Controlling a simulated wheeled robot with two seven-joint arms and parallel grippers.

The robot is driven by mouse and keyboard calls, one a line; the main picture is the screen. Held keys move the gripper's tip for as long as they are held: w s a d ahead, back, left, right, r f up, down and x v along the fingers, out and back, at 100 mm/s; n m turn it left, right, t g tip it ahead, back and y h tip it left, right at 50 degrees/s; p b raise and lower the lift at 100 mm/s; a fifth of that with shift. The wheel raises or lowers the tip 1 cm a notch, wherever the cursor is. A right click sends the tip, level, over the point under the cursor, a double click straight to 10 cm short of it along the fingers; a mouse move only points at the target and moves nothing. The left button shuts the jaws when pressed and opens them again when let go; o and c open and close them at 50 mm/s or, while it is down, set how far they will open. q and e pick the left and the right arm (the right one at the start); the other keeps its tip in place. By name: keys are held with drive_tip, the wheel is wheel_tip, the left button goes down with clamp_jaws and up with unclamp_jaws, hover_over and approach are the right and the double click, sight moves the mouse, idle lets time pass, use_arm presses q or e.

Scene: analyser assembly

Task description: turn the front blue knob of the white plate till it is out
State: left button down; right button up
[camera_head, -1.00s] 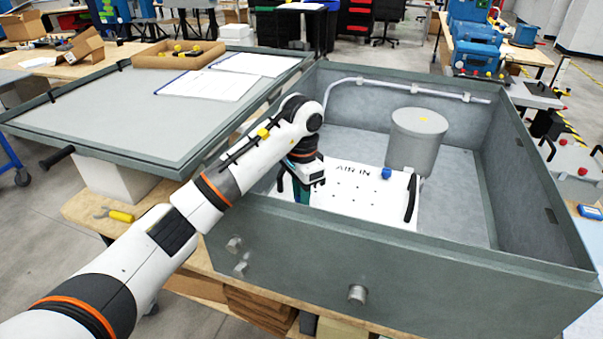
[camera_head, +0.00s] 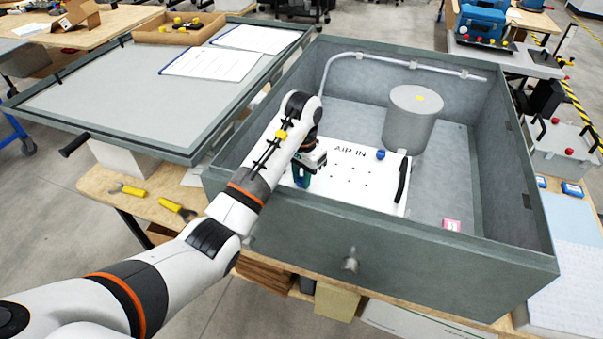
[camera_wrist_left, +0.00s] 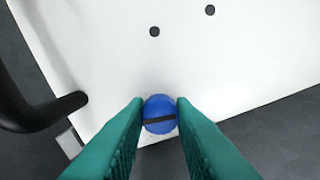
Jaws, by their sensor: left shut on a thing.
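The white plate (camera_head: 345,170) marked "AIR IN" lies inside the grey metal box. My left gripper (camera_head: 301,176) is over its left end in the head view. In the left wrist view, the two green fingers of my left gripper (camera_wrist_left: 160,116) are shut on the front blue knob (camera_wrist_left: 160,106), near a corner of the plate (camera_wrist_left: 200,65). The knob has a dark slot across it. A second blue knob (camera_head: 381,154) sits at the plate's far right corner. The front knob is hidden by the gripper in the head view. My right gripper is not in view.
The grey box (camera_head: 400,250) has high walls around the plate. A grey cylinder (camera_head: 411,120) stands behind the plate. A black handle (camera_head: 402,178) is on the plate's right side, and another black handle (camera_wrist_left: 40,112) shows in the wrist view. A pink label (camera_head: 451,225) lies right.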

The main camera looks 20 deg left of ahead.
use_arm(q)
drive_tip(key=shift+s+f, duration=0.15)
drive_tip(key=shift+f, duration=0.15)
drive_tip(key=c, duration=1.6)
unclamp_jaws()
drive_tip(key=o, duration=0.4)
drive_tip(key=shift+r, duration=0.1)
drive_tip(key=shift+r, duration=0.15)
drive_tip(key=shift+r, duration=0.2)
wheel_tip(320, 180, up, 11)
drive_tip(key=p, duration=1)
drive_tip(key=shift+r, duration=0.15)
drive_tip(key=shift+w+d, duration=0.1)
drive_tip(key=shift+w, duration=0.1)
